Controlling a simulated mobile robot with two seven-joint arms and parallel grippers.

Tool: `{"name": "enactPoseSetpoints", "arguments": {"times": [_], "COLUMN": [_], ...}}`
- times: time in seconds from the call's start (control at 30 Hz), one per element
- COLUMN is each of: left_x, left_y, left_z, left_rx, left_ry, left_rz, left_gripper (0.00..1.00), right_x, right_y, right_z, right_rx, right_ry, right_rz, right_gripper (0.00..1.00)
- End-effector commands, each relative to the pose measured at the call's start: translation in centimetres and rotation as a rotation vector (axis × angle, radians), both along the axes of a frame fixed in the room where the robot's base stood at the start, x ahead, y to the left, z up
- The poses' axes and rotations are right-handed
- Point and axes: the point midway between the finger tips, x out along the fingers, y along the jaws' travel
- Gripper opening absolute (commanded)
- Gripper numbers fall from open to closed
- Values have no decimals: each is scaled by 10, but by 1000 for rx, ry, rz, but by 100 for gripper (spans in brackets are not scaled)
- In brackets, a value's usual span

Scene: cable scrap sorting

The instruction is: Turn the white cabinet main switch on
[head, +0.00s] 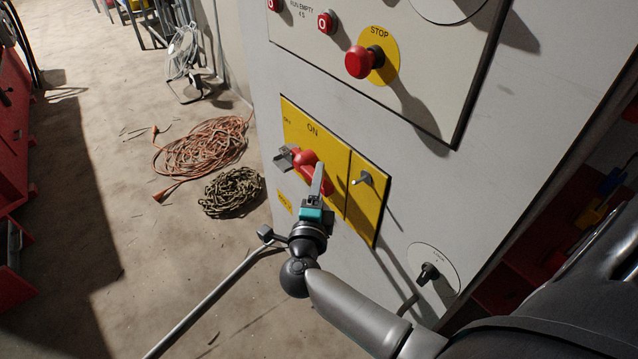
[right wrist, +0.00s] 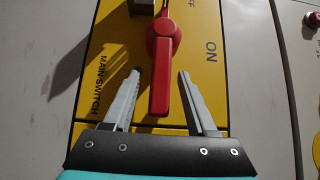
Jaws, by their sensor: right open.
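The white cabinet (head: 400,130) carries a yellow main switch plate (head: 290,115) marked OFF and ON. The red switch handle (head: 304,160) lies across the plate. In the right wrist view the handle (right wrist: 161,75) points from its round hub toward my gripper, with ON to its right. My right gripper (head: 318,190) is in front of the plate. Its open fingers, in the right wrist view (right wrist: 160,75), straddle the handle with a gap on both sides. Contact is not visible. In the head view the gripper partly hides the handle. My left gripper is out of view.
A grey metal piece (head: 286,158) sits left of the hub. Beside it is a yellow plate with a small grey toggle (head: 364,180). A red stop button (head: 361,62) is above and a black knob (head: 428,273) below. Coiled orange cable (head: 205,148) lies on the floor.

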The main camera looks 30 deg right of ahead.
Motion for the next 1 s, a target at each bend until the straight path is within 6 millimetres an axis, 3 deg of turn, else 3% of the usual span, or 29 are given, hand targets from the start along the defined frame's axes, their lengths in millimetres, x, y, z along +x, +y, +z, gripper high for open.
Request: {"name": "enactPoseSetpoints", "arguments": {"times": [0.3,0.8,1.0], "left_x": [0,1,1], "left_y": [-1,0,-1], "left_z": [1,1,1], "left_rx": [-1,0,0], "left_ry": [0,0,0], "left_rz": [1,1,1], "left_gripper": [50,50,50], "right_x": [2,2,2], "right_y": [-2,-1,-1], "right_z": [0,0,0], "right_rx": [0,1,1], "right_ry": [0,-1,-1], "right_rz": [0,0,0], "right_gripper": [57,2,0]}}
